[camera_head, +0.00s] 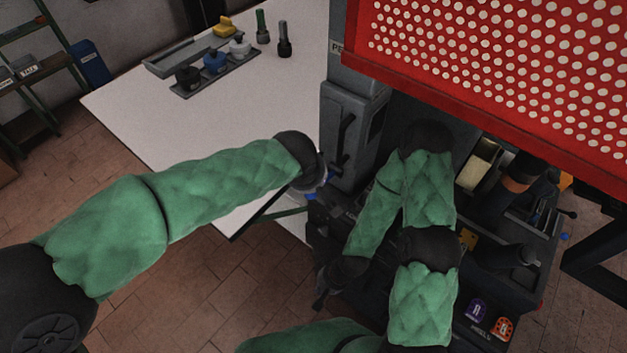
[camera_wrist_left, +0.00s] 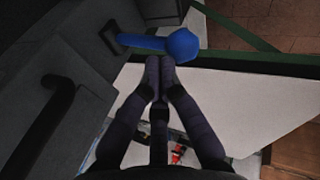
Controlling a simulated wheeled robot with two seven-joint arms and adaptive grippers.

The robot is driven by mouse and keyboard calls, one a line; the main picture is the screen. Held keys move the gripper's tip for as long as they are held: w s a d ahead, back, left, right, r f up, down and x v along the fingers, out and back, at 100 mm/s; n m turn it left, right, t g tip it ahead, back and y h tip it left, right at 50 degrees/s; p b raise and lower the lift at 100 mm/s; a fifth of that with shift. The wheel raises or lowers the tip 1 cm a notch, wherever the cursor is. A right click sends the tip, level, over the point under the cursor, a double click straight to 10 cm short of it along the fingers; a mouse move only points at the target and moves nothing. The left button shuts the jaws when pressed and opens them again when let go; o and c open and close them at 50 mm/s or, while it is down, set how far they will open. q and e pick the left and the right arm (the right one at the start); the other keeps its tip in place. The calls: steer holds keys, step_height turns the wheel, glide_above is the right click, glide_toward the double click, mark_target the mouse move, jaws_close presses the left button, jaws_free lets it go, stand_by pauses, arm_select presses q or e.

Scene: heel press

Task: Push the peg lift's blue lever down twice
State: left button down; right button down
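The blue lever (camera_wrist_left: 150,43) sticks out sideways from the dark grey peg lift (camera_wrist_left: 60,50) in the left wrist view and ends in a round knob. My left gripper (camera_wrist_left: 160,66) has its two fingers together, with nothing seen between them. Its tips are right by the lever near the knob; I cannot tell whether they touch. In the head view the left wrist hides most of the lever, and only a bit of blue shows beside it. My right gripper (camera_head: 320,302) hangs low by the machine's front left corner, dark and small; its finger gap is unclear.
A black handle (camera_head: 344,135) is on the grey column just above my left wrist. A white table (camera_head: 140,110) with a tray of coloured knobs stands behind. A red perforated guard (camera_head: 500,70) overhangs at the right. Brown floor is free in front.

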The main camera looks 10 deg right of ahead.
mark_target(308, 196)
arm_select(q)
steer(key=shift+s+a+f+b, duration=0.15)
steer(key=shift+a+f+b, duration=0.05)
steer(key=shift+f+b, duration=0.5)
steer(key=shift+s+a+f+b, duration=0.15)
steer(key=shift+f+b, duration=0.45)
steer(key=shift+b, duration=0.1)
steer(key=shift+s+a+f+b, duration=0.15)
steer(key=shift+a+f+b, duration=0.05)
steer(key=shift+f+b, duration=0.5)
stand_by(2.0)
steer(key=shift+s+a+f+b, duration=0.2)
steer(key=shift+f+b, duration=0.05)
steer(key=shift+b, duration=0.1)
stand_by(0.8)
steer(key=shift+r, duration=0.1)
